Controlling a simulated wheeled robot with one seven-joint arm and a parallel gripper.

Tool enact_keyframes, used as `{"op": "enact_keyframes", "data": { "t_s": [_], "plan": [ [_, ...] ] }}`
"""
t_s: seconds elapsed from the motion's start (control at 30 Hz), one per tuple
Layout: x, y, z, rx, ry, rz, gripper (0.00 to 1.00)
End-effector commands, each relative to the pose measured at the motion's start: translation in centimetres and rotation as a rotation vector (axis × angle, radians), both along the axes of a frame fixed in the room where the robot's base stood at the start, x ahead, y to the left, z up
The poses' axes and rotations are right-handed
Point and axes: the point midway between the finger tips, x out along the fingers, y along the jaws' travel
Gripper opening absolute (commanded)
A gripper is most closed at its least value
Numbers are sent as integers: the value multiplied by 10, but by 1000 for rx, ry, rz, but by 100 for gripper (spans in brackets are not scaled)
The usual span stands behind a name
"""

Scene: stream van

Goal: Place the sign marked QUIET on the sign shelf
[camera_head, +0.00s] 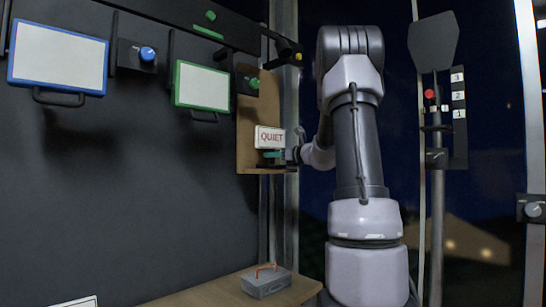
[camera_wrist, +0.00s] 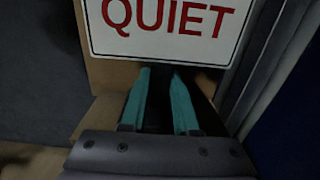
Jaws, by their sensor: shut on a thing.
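The white QUIET sign (camera_head: 269,132) with red letters is upright in front of the tan wooden shelf (camera_head: 247,158) on the dark wall. In the wrist view the sign (camera_wrist: 160,40) fills the top, and tan wood (camera_wrist: 100,115) shows behind and below it. My gripper (camera_head: 272,154) is just under the lettered face, with teal fingers. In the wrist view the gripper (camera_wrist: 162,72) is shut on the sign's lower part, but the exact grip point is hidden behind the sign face. I cannot tell whether the sign touches the shelf's bottom ledge.
A blue-framed panel (camera_head: 58,55) and a green-framed panel (camera_head: 202,86) hang left of the shelf, with a blue knob (camera_head: 148,54) between them. A grey box with a red handle (camera_head: 266,284) stands on the wooden table (camera_head: 215,294). A metal post stands right beside the shelf.

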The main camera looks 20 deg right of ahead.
Motion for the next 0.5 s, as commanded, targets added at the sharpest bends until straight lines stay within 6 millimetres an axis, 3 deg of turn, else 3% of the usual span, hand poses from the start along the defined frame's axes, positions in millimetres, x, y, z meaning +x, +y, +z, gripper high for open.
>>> {"op": "enact_keyframes", "data": {
  "t_s": [0.1,0.13,0.2,0.5],
  "plan": [
    [0,0,-3,0,0,0,0],
    [0,0,-3,0,0,0,41],
    [0,0,-3,0,0,0,59],
    [0,0,-2,0,0,0,59]
  ]
}}
